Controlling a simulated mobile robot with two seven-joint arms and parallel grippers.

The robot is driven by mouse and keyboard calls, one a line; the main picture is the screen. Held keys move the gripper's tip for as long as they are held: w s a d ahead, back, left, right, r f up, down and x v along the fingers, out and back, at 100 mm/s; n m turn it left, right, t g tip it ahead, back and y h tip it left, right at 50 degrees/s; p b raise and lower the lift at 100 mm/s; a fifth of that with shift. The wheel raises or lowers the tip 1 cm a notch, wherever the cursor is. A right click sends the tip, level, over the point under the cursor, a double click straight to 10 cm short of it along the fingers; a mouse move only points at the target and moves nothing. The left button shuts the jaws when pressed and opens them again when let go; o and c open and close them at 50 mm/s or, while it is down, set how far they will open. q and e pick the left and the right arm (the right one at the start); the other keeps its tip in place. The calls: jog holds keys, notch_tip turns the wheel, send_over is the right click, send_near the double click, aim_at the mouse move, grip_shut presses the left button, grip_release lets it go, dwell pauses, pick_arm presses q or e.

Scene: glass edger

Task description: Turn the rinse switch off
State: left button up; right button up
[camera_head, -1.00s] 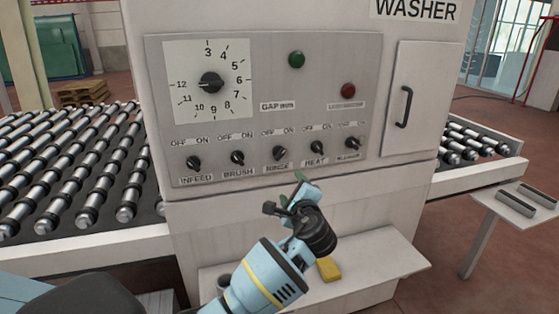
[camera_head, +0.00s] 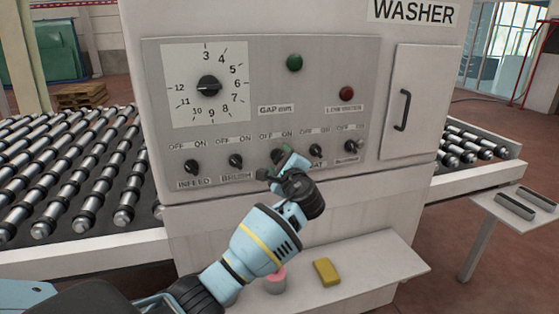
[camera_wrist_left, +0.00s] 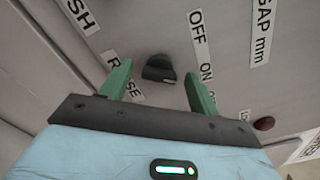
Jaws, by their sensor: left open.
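The rinse switch, a black rotary knob (camera_wrist_left: 158,68), sits on the washer's grey panel (camera_head: 330,70). In the wrist view its white mark points toward the ON label (camera_wrist_left: 207,72) rather than the OFF label (camera_wrist_left: 198,36). My left gripper (camera_head: 284,156) is in front of this knob and hides much of it and the RINSE label in the head view. Its two green fingers (camera_wrist_left: 158,82) are open, one to each side of the knob in the wrist view. I cannot tell whether they touch it. My right gripper is not in view.
Neighbouring knobs are BRUSH (camera_head: 236,161) on the left and HEAT (camera_head: 316,151) on the right, close to my gripper. A gap dial (camera_head: 209,86) and green button (camera_head: 294,63) are above. A yellow block (camera_head: 326,272) and a pink-topped item (camera_head: 275,281) rest on the shelf below.

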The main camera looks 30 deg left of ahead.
pick_arm(q)
jog(key=shift+w+a, duration=0.25)
jog(key=shift+a, duration=0.1)
jog(key=shift+c, duration=0.2)
jog(key=c, duration=0.9)
